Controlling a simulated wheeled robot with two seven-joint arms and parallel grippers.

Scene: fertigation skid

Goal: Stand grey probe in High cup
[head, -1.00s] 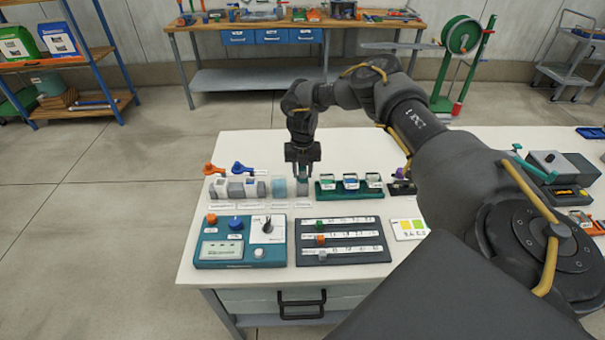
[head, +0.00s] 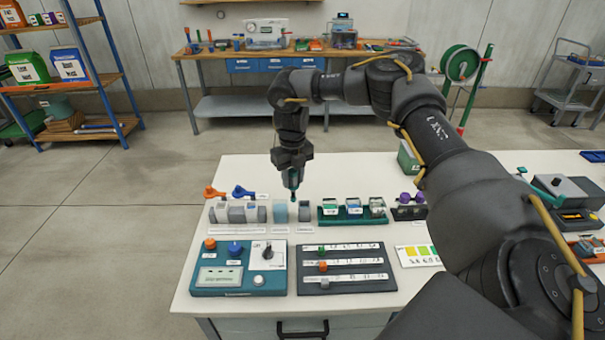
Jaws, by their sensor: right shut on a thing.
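My right gripper (head: 292,172) is shut on a slim probe (head: 293,184) that points down, roughly upright. The part showing looks dark grey-teal; its exact colour is hard to tell. Its lower end is just above and behind the row of cups. A pale blue cup (head: 280,212) and a greyish cup (head: 304,212) stand just below it. Labels lie in front of the cups but are too small to read, so I cannot tell which is the High cup. My left gripper is not in view.
An orange-handled probe (head: 213,192) and a blue-handled probe (head: 241,191) stand at the row's left. A green rack (head: 350,218) with several jars is right of the cups. A teal control box (head: 238,281) and a dark slider board (head: 347,281) lie in front.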

